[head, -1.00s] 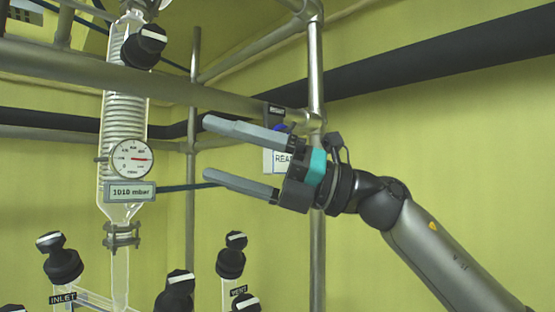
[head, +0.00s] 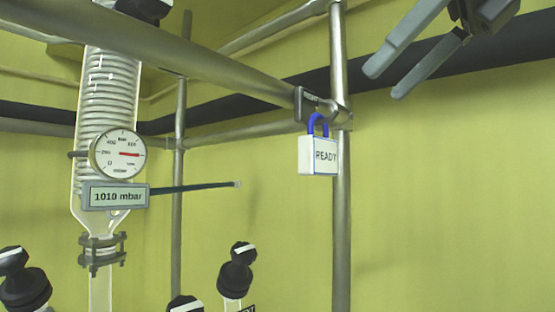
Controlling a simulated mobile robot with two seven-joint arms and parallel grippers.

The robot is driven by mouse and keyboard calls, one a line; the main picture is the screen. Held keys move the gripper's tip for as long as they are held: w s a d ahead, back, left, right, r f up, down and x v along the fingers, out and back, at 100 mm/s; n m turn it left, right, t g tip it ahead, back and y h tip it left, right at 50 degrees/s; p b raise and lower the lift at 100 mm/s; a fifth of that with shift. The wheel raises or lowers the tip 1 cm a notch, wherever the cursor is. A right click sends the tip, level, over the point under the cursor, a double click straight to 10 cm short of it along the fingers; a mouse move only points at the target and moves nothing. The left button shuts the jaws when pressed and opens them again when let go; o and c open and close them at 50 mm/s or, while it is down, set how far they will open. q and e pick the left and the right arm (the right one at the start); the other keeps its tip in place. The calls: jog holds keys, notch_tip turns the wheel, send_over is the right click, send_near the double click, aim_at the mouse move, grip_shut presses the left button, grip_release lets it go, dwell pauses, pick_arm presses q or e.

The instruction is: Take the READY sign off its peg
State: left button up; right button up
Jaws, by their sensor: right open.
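The READY sign (head: 318,156) is a small white plate with dark lettering and a blue loop handle (head: 317,121). It hangs by the loop below a dark bracket (head: 307,104) on the metal frame, near the upright pole. My right gripper (head: 383,84) is at the top right of the head view, above and to the right of the sign and clear of it. Its two grey fingers are apart with nothing between them. The point where the loop meets the peg is too small to make out. My left gripper is not in view.
A horizontal metal rail (head: 190,62) runs to an upright pole (head: 341,230) just behind the sign. At left stand a glass coil column (head: 108,85), a round gauge (head: 118,154) and a 1010 mbar display (head: 115,196). Black-capped valves (head: 237,272) sit low. The right side is clear below the black pipe.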

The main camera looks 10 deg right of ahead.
aim_at(327, 142)
jog(key=b+x, duration=0.1)
jog(key=x, duration=0.7)
jog(key=shift+s+d+f, duration=0.1)
jog(key=shift+f, duration=0.1)
jog(key=shift+w+a+f, duration=0.2)
jog(key=shift+w+f, duration=0.05)
jog(key=x, duration=0.5)
jog(key=shift+w+a+r, duration=0.15)
jog(key=shift+a+r, duration=0.05)
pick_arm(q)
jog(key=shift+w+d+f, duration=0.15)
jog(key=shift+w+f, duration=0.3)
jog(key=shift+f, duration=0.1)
pick_arm(e)
jog(key=c, duration=1.2)
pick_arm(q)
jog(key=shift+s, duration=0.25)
